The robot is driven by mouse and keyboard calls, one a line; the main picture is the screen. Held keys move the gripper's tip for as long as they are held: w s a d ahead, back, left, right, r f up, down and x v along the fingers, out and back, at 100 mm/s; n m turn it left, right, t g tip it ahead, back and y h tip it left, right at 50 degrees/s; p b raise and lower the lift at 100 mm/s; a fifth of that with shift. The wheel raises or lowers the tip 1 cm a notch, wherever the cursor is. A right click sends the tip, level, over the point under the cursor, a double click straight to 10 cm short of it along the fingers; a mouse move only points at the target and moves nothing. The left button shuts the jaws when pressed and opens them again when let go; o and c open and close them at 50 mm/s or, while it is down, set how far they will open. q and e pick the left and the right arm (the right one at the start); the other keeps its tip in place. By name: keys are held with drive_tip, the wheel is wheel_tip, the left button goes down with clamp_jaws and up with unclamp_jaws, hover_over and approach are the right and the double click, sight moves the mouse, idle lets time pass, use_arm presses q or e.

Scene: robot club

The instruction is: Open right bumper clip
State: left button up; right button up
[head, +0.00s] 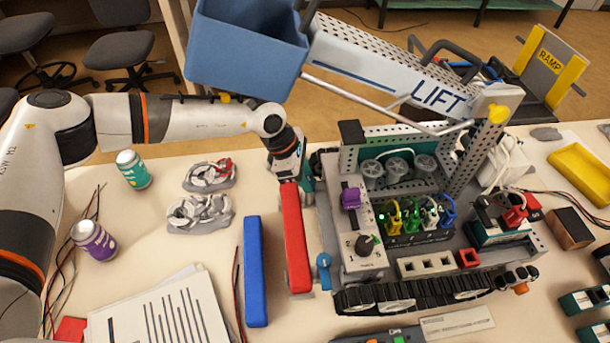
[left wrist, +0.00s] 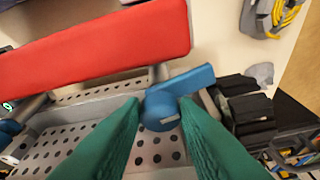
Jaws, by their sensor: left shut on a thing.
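My left gripper (head: 304,182) is at the bumper's far end. In the left wrist view its green fingers (left wrist: 160,110) are shut on a blue clip (left wrist: 186,86), whose lever points to the upper right, close by the red bumper (left wrist: 100,45). In the head view this far clip is hidden by the gripper and bumper. A second blue clip (head: 323,262) stands upright at the bumper's near end. My right gripper is not in view.
A loose blue bar (head: 255,270) lies left of the bumper.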

sight(295, 186)
use_arm(q)
drive_tip(key=m+b, duration=0.2)
drive_tip(key=b, duration=0.1)
drive_tip(key=shift+w+f+g, duration=0.2)
drive_tip(key=shift+f+g, duration=0.1)
drive_tip(key=shift+g, duration=0.1)
drive_tip(key=shift+r+m+b, duration=0.25)
drive_tip(key=shift+m+b, duration=0.25)
drive_tip(key=shift+b, duration=0.05)
drive_tip(key=shift+r, duration=0.1)
drive_tip(key=o, duration=1)
drive_tip(key=shift+c, duration=0.2)
drive_tip(key=b+v, duration=0.1)
drive_tip(key=v, duration=0.6)
drive_tip(key=shift+r, duration=0.25)
